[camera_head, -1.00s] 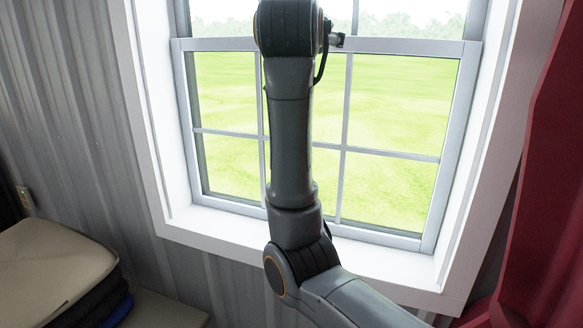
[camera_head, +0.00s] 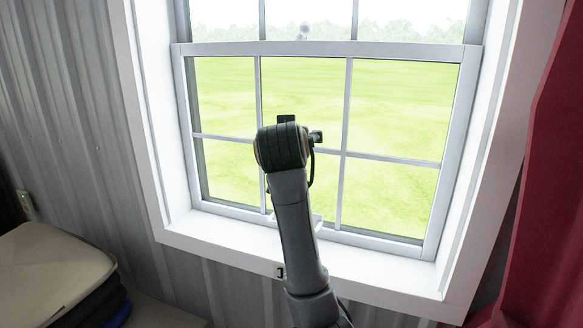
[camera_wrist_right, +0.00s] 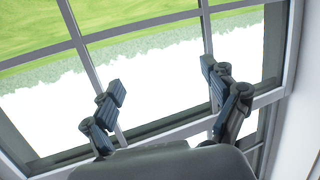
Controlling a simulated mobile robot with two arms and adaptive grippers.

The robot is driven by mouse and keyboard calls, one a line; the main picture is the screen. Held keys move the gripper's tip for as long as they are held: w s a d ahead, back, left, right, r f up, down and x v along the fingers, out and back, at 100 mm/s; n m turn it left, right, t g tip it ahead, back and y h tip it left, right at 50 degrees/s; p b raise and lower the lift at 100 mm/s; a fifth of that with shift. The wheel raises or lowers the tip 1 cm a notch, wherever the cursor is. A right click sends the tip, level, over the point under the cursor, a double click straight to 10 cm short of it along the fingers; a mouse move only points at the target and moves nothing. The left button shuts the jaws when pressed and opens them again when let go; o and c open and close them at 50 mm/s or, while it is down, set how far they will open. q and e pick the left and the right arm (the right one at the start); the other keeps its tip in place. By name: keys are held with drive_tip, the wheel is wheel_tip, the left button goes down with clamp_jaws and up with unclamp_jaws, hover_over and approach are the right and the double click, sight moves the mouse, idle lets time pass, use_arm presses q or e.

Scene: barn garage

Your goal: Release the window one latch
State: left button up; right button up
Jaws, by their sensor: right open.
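The window (camera_head: 400,100) is a white-framed sash window with a lower sash whose top rail (camera_head: 420,50) runs across the picture. A small grey latch (camera_head: 305,31) stands on the middle of that rail. My right arm rises in front of the lower panes, with its wrist below the latch and apart from it in the head view. The fingers are mostly hidden behind the wrist there. In the right wrist view my right gripper (camera_wrist_right: 162,77) is open and empty, fingers spread before the window. I cannot make out the latch in that view. My left gripper is not in view.
A white sill and casing (camera_head: 215,243) surround the window. A red curtain or panel (camera_head: 545,190) hangs at the right. A beige-topped stack (camera_head: 45,265) is at the lower left beside the corrugated grey wall (camera_head: 75,110).

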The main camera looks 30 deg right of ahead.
wheel_tip(320, 180, down, 7)
drive_tip(key=n, duration=0.1)
drive_tip(key=shift+a+g+y, duration=0.2)
drive_tip(key=shift+g+y, duration=0.2)
drive_tip(key=shift+r, duration=0.1)
